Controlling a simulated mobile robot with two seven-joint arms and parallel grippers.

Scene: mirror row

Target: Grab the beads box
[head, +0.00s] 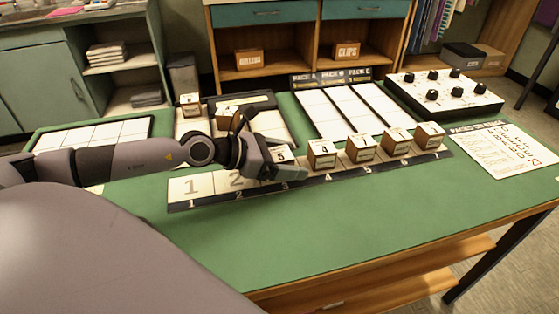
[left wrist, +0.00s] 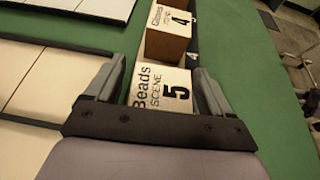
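The beads box (left wrist: 162,88) is a small box whose white label reads "Beads SCENE 5". In the left wrist view it sits between the two fingers of my left gripper (left wrist: 160,80), with a narrow gap at the sides. My left gripper (head: 268,148) is open around it. In the head view the beads box (head: 282,155) shows only partly behind the gripper. It stands on the numbered strip (head: 190,203). My right gripper is not in view.
A box marked 4 (head: 322,154) stands just beyond the beads box, also in the left wrist view (left wrist: 168,33). Several similar boxes continue right along the strip. Two boxes stand behind the arm, near white-panelled trays (head: 270,126). The green table front (head: 330,225) is clear.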

